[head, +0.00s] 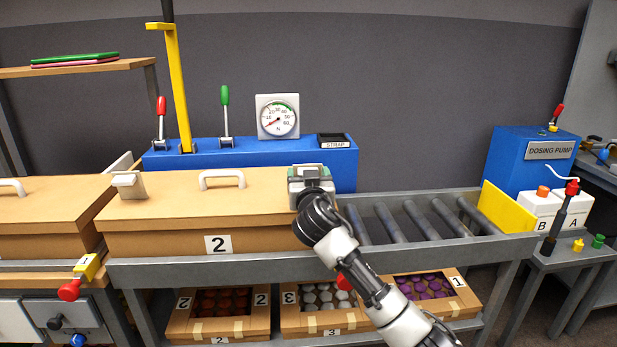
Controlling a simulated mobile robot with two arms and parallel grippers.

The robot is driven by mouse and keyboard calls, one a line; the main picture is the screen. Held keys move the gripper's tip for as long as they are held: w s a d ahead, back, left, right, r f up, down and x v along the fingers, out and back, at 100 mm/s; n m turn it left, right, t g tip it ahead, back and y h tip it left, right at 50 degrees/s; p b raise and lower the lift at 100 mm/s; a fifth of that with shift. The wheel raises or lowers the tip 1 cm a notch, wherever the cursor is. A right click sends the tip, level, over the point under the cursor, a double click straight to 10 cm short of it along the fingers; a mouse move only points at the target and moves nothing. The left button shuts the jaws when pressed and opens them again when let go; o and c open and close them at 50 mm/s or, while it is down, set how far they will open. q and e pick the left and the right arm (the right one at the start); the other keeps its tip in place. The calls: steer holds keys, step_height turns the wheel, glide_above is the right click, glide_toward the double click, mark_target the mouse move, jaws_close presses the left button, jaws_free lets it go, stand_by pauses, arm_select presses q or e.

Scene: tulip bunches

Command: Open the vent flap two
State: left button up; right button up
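A tan box labelled 2 (217,245) sits on the grey bench with its lid on and a white handle (222,178) on top. My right gripper (309,174) is over the right end of the lid. My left gripper is not in view.
Another tan box (45,215) stands close on the left. Behind is a blue console (250,155) with levers, a yellow post (179,90) and a gauge (278,116). Rollers (407,220) lie to the right. Crates with dark red, white and purple contents are on the shelf below.

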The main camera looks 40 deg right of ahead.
steer(key=shift+o, duration=0.3)
steer(key=b+v, duration=0.1)
steer(key=v, duration=0.9)
steer(key=shift+s, duration=0.4)
steer(key=shift+a+f, duration=0.1)
steer(key=shift+a, duration=0.05)
